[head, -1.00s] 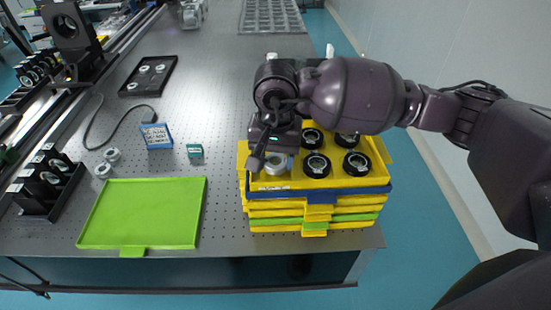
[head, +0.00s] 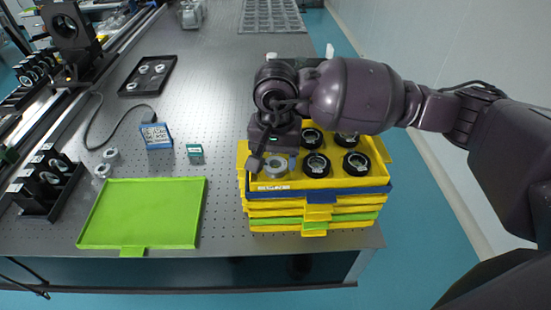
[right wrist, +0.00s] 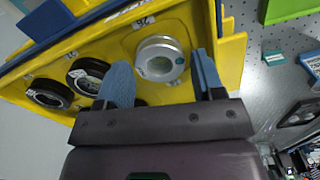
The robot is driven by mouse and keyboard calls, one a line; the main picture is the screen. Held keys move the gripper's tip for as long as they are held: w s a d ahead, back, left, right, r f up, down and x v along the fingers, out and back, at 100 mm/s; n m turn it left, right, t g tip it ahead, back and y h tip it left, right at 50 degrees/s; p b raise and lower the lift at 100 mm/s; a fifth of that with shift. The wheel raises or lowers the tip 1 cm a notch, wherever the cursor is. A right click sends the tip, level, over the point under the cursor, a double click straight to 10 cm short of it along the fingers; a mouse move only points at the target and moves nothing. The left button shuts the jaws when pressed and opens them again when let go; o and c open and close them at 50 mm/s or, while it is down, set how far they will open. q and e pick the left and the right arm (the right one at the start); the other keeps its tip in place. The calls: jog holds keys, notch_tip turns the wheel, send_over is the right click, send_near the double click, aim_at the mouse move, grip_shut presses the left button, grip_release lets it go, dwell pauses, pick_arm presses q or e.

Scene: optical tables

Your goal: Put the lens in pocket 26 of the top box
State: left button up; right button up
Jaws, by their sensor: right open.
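The top box (head: 333,182) is yellow and open, on a stack of boxes at the table's front right. A silver ring-mounted lens (head: 277,167) sits in its front left pocket. In the right wrist view the lens (right wrist: 159,60) lies beyond and between two blue fingertips. My right gripper (right wrist: 158,80) is open and empty, just above and behind the lens in the head view (head: 264,160). Several black-ringed lenses (head: 317,165) fill other pockets, some partly hidden by my right arm. My left gripper is not in view.
A flat green lid (head: 142,212) lies on the table left of the stack. Small blue and green boxes (head: 156,136), loose silver rings (head: 111,155) and a black tray (head: 148,75) stand farther back. Bare perforated table lies between lid and stack.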

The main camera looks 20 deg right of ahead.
aim_at(275, 164)
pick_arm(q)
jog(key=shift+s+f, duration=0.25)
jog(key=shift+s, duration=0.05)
pick_arm(e)
notch_tip(275, 164, up, 11)
jog(key=shift+r, duration=0.2)
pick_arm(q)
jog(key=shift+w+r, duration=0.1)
